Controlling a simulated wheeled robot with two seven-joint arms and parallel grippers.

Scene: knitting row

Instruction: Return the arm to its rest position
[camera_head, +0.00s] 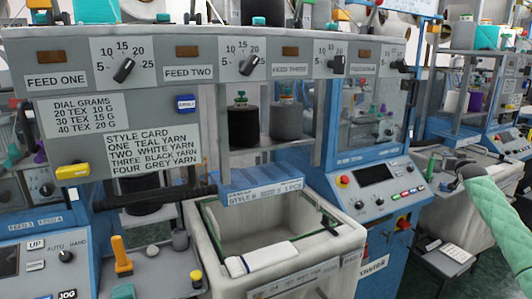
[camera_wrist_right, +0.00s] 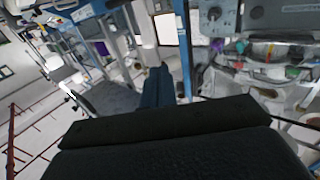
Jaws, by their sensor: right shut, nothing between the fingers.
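My right arm, in a green quilted sleeve, comes in from the right edge of the head view. Its dark right gripper (camera_head: 453,187) is small there, above the pale bin at the right and clear of the central machine. It is shut and holds nothing. In the right wrist view its dark body fills the bottom, with a tilted view of the room beyond. My left gripper is not in view.
A knitting machine panel (camera_head: 225,72) with several dials and cards spans the left and middle. A white bin (camera_head: 352,238) with a folded white piece (camera_head: 265,258) stands below it. A blue control console (camera_head: 372,190) is left of my gripper. Floor shows at the lower right.

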